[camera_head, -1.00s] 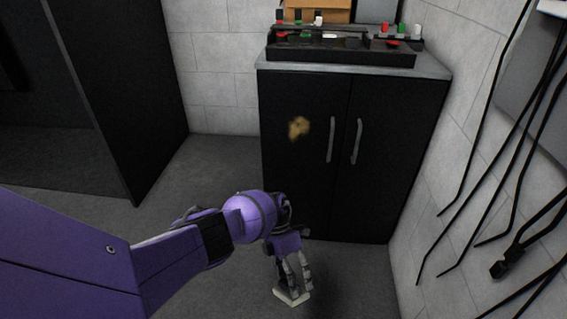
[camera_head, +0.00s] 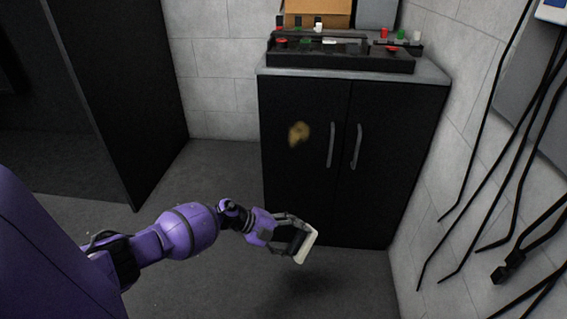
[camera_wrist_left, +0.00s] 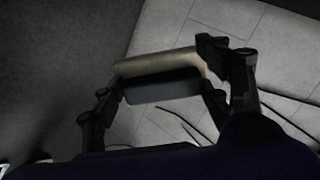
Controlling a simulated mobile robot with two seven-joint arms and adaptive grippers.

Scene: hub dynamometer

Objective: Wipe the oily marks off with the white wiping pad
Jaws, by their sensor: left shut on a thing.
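A yellow-brown oily mark (camera_head: 299,133) shows on the left door of the black cabinet (camera_head: 305,185), left of the door handles. My left gripper (camera_head: 296,236) is shut on the white wiping pad (camera_head: 306,246), in front of and below the mark, apart from the door as far as I can see. In the left wrist view the pad (camera_wrist_left: 157,62) sits between the two fingers, with a dark block on its near side. My right gripper is not in view.
Two vertical handles (camera_head: 331,145) stand out from the cabinet doors. A control panel with buttons (camera_head: 340,60) is on the cabinet top. Black cables (camera_head: 480,150) hang along the right wall. The grey floor before the cabinet is clear.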

